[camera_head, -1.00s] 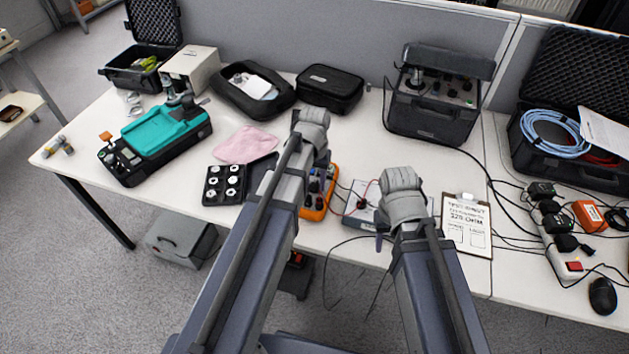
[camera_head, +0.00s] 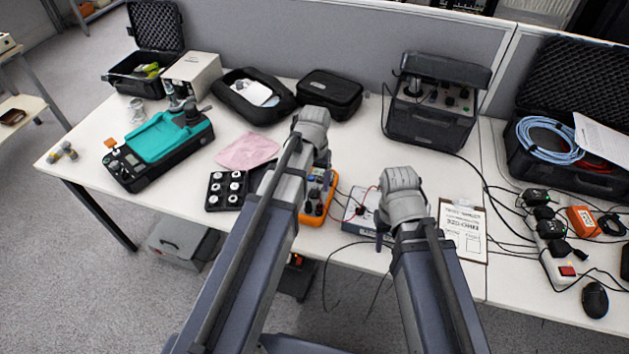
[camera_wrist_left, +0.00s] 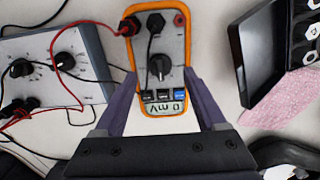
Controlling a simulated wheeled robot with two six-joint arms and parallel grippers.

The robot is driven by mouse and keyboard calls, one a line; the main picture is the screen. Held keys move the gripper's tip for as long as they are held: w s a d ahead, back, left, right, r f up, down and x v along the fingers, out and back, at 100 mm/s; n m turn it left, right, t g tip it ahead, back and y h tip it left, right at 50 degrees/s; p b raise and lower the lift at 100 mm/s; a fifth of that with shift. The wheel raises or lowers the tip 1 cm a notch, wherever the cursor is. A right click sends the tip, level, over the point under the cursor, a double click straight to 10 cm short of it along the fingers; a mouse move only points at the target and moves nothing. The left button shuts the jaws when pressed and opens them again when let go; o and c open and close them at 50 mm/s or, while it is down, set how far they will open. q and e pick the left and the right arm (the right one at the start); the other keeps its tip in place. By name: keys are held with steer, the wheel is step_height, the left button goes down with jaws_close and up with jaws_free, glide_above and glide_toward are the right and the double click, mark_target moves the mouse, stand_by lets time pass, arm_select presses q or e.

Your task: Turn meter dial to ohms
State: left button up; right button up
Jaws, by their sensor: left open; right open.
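The orange-edged meter (camera_head: 317,198) lies on the table, partly covered by my left arm in the head view. In the left wrist view the meter (camera_wrist_left: 185,50) shows its black dial (camera_wrist_left: 158,67), and its display (camera_wrist_left: 165,107) appears upside down, reading 0 mV. Two plugs sit in its sockets. My left gripper (camera_wrist_left: 160,80) is open, with one finger on each side of the meter's display end. No finger visibly touches the dial. In the head view my right gripper (camera_head: 382,230) is open near the grey box, its fingers mostly hidden.
A grey box with knobs (camera_wrist_left: 55,70) stands beside the meter, with red and black leads between them. A clipboard (camera_head: 463,232) lies to the right. A black tray of round parts (camera_head: 227,190) and a pink cloth (camera_head: 248,151) lie to the left.

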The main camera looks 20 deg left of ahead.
mark_target(314, 190)
arm_select(q)
step_height(314, 190, up, 5)
steer(key=p, duration=0.3)
steer(key=shift+f+p, duration=0.1)
steer(key=shift+p, duration=0.3)
arm_select(e)
step_height(314, 190, up, 5)
steer(key=shift+f, duration=0.15)
arm_select(q)
steer(key=shift+f, duration=0.1)
steer(key=shift+w, duration=0.1)
step_height(314, 190, down, 8)
steer(key=b, duration=0.8)
arm_select(e)
step_height(314, 190, down, 8)
steer(key=shift+r, duration=0.1)
arm_select(q)
jaws_close()
